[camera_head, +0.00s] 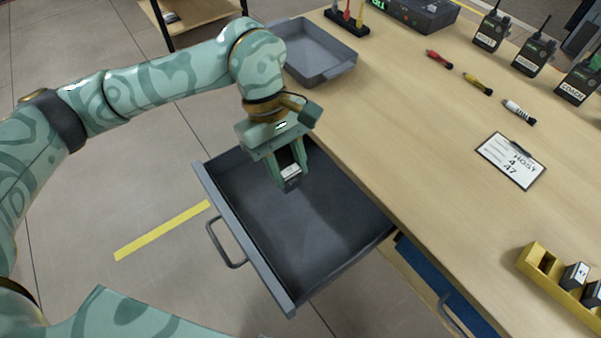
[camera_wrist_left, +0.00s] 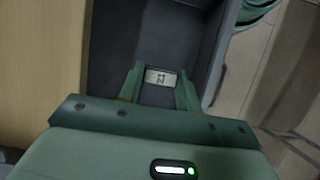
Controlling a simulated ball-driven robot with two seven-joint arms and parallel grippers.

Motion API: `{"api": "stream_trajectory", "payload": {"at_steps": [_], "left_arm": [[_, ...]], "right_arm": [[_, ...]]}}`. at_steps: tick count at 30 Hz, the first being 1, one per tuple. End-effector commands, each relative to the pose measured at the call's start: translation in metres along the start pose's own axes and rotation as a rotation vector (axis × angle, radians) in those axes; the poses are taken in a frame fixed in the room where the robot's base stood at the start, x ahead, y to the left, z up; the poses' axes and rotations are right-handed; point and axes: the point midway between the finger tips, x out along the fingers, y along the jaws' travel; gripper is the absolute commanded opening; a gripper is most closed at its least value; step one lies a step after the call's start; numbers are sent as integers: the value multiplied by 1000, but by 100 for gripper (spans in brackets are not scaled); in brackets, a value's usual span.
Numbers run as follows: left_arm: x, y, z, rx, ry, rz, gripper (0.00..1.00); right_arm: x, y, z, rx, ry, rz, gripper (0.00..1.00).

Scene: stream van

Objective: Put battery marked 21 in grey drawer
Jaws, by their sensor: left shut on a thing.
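My left gripper (camera_head: 290,172) is shut on a small battery (camera_head: 291,174) with a pale label on top. In the left wrist view the battery (camera_wrist_left: 160,77) sits between the two fingers (camera_wrist_left: 160,88), and its label shows dark digits that look like 21 seen turned. The grey drawer (camera_head: 330,220) is pulled open beneath the tabletop, with its handle facing left. The gripper and battery are over the drawer's far part; I cannot tell whether the battery touches its floor. My right gripper is not in view.
A grey tray (camera_head: 317,73) stands on the wooden table (camera_head: 420,130) at the back. A yellow battery holder (camera_head: 545,262) holds other batteries at the lower right. A blue drawer (camera_head: 440,290) is beside the grey one.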

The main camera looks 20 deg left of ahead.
Motion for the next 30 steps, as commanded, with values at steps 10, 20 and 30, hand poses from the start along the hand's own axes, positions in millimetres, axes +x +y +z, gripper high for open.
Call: {"api": "stream_trajectory", "payload": {"at_steps": [10, 20, 30], "left_arm": [[30, 48, -92, -1, -6, -7, 7], [49, 63, -125, 1, -4, -5, 7], [72, 62, -134, 4, 2, -3, 7]], "right_arm": [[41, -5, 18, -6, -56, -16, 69], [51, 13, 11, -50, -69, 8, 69], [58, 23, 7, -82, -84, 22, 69]]}}
